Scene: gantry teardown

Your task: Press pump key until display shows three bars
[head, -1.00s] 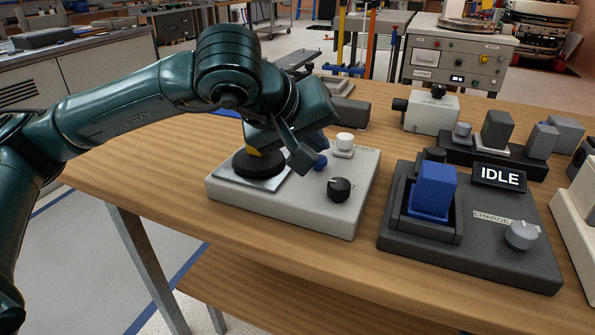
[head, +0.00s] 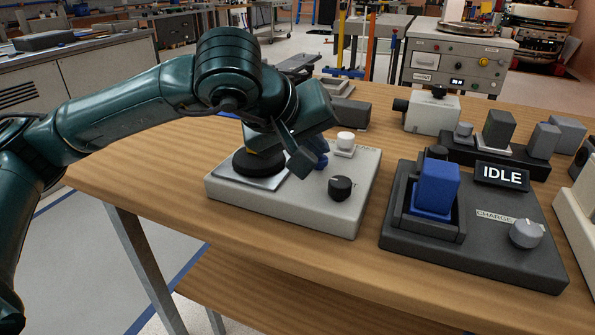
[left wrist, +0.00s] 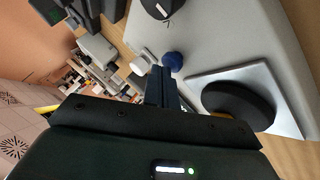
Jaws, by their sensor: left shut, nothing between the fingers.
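A light grey panel box (head: 290,212) stands on the wooden bench. It carries a black disc on a metal plate, a black knob, a small white part and a round blue key (head: 322,160). I cannot read a label on the key. My left gripper (head: 302,163) is shut and empty, low over the box beside the blue key and partly covering it. In the left wrist view the shut fingertips (left wrist: 160,72) point close to the blue key (left wrist: 172,61); I cannot tell whether they touch. A display (head: 501,175) reads IDLE. My right gripper is not in view.
To the right, a dark charge unit (head: 470,250) holds a blue block (head: 436,188) and a grey knob (head: 525,234). Behind stand grey blocks on a dark rack and a cream box (head: 430,112). The bench front edge runs below the panel box.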

